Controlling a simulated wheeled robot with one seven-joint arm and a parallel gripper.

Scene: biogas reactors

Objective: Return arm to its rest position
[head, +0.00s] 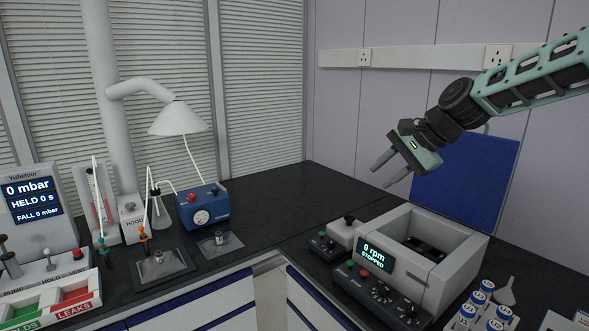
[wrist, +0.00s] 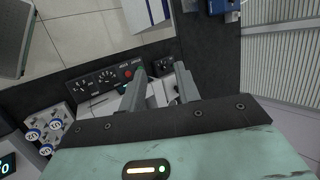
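My arm reaches in from the upper right in the head view. My gripper (head: 387,174) hangs in the air above the grey machine with the "0 rpm STOPPED" display (head: 372,255). Its two fingers are spread apart with nothing seen between them. In the wrist view the gripper (wrist: 158,92) also shows its two fingers apart and empty, with part of the machine and its control panel (wrist: 104,80) below. The machine's blue lid (head: 465,183) stands raised behind its open top.
A blue pump box (head: 203,206), a flask (head: 160,216) and a pressure panel (head: 35,215) are on the left bench. The corner counter (head: 320,190) is clear. A wall lies behind the arm.

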